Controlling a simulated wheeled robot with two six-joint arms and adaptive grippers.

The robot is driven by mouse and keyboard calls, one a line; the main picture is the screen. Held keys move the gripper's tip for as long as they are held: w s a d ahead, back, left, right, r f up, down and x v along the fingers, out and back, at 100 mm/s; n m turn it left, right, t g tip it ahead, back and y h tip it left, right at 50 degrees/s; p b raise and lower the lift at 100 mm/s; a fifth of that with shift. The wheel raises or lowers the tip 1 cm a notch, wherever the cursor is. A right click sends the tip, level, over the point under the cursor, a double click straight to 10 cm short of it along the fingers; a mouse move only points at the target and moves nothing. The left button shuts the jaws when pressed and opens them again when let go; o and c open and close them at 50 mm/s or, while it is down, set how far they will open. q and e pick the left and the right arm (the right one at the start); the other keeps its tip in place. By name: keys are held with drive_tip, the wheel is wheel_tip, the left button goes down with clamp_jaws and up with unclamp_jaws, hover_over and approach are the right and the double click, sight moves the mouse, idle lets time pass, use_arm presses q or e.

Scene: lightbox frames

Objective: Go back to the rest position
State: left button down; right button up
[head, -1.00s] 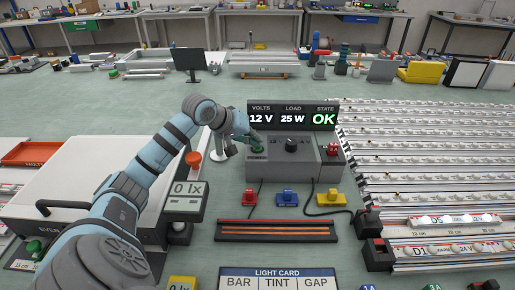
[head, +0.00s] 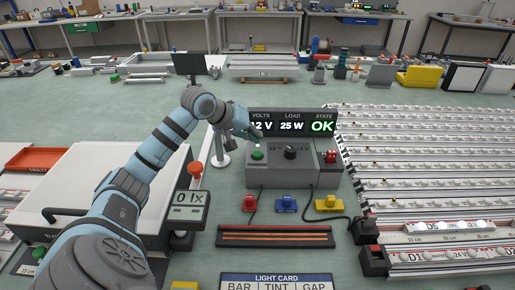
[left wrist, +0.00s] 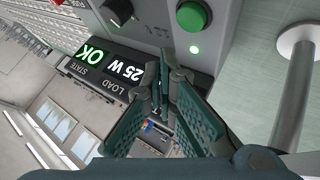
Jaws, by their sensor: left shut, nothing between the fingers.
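My left arm comes in from the left, and my left gripper (head: 254,137) is just above the green button (head: 257,155) on the grey power unit (head: 268,174). The gripper is shut and empty, and apart from the button. My right gripper is not in view.
A white panel box (head: 88,180) with a "0 lx" meter (head: 189,198) lies under my left arm. Rails with light strips (head: 430,150) fill the right. Red, blue and yellow plugs (head: 286,204) lie in front of the unit.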

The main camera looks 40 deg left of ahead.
use_arm(q)
wheel_tip(320, 180, up, 3)
drive_tip(key=shift+f+p, duration=0.1)
drive_tip(key=shift+p, duration=0.6)
drive_tip(key=shift+f, duration=0.1)
